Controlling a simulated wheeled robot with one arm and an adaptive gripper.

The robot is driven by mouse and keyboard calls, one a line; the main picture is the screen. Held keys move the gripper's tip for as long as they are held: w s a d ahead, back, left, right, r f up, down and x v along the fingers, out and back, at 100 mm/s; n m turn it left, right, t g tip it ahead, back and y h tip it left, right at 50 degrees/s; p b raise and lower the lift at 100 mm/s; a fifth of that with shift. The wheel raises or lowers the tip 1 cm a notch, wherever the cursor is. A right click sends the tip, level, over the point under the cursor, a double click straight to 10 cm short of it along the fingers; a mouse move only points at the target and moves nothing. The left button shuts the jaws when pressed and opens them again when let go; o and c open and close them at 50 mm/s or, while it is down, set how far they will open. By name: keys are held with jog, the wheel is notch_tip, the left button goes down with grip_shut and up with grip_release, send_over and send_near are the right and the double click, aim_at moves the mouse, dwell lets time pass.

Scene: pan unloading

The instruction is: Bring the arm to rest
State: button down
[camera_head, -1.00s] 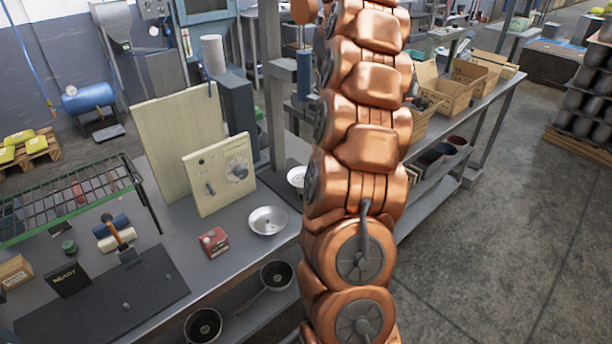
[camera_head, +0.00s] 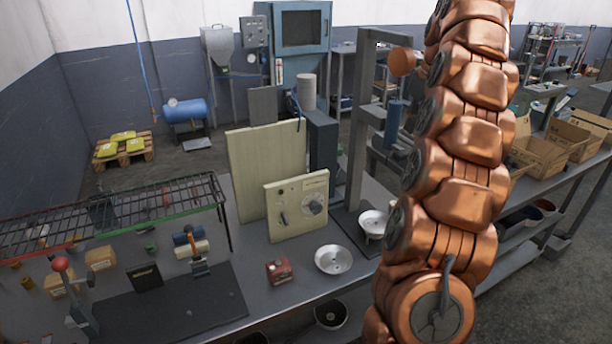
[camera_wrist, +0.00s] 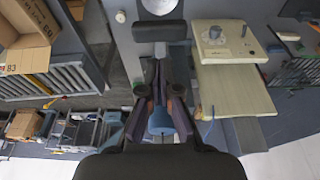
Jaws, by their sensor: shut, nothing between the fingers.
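My copper arm rises steeply along the right of the head view and runs out of the top edge, so its end is hidden there. My gripper (camera_wrist: 160,72) shows in the wrist view with its dark fingers close together and nothing held. It is up in the air, apart from the bench. A silver pan (camera_head: 333,260) rests on the grey bench (camera_head: 305,300), left of my arm. A pale pan (camera_head: 373,223) sits at the base of the press.
A cream control box (camera_head: 298,207) and a tall cream panel (camera_head: 262,160) stand on the bench. A wire rack (camera_head: 115,208) is at the left. A red box (camera_head: 279,271) lies beside the silver pan. Open cartons (camera_head: 545,153) stand on the right bench.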

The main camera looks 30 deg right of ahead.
jog(key=shift+a, duration=0.1)
jog(key=s+a+f+g, duration=0.1)
jog(key=s+a+f, duration=0.1)
jog(key=a, duration=0.7)
jog(key=s+a+f+n+y, duration=0.1)
jog(key=s+a+f, duration=0.1)
jog(key=a, duration=0.6)
jog(key=s+a+f+g, duration=0.1)
jog(key=s+a+f, duration=0.1)
jog(key=a, duration=0.7)
jog(key=s+a+f+g, duration=0.1)
jog(key=s+a+f, duration=0.2)
jog(key=s+f, duration=0.2)
jog(key=s+a+f, duration=0.4)
jog(key=s+f, duration=0.1)
jog(key=s, duration=0.6)
jog(key=s+a+f+g+h, duration=0.1)
jog(key=s+a+f, duration=0.3)
jog(key=s, duration=0.4)
jog(key=shift+f+m+g, duration=0.3)
jog(key=shift+f+m, duration=0.1)
jog(key=shift+d, duration=0.1)
